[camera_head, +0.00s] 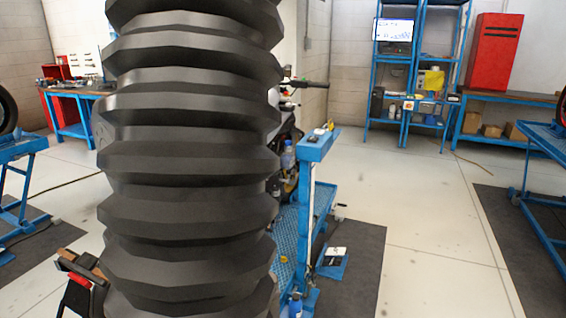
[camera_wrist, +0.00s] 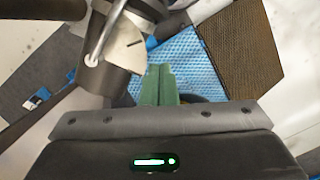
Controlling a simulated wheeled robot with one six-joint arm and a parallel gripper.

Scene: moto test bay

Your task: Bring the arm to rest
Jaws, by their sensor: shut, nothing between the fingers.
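My gripper (camera_wrist: 160,72) shows in the wrist view as two green fingers close together, shut and empty. They point up the picture towards a blue textured plate (camera_wrist: 190,62). A grey cylindrical metal part (camera_wrist: 106,70) is just left of the fingers; I cannot tell whether they touch. In the head view, a large black ribbed bellows, which looks like part of my own body, covers the left middle. I cannot make out my gripper there.
In the head view, a blue lift platform (camera_head: 286,232) with a motorcycle partly hidden behind the bellows stands close. A blue stand (camera_head: 317,148) rises beside it. Blue shelves (camera_head: 393,72) and a red cabinet (camera_head: 494,52) are at the back. Pale floor (camera_head: 428,205) is clear at right.

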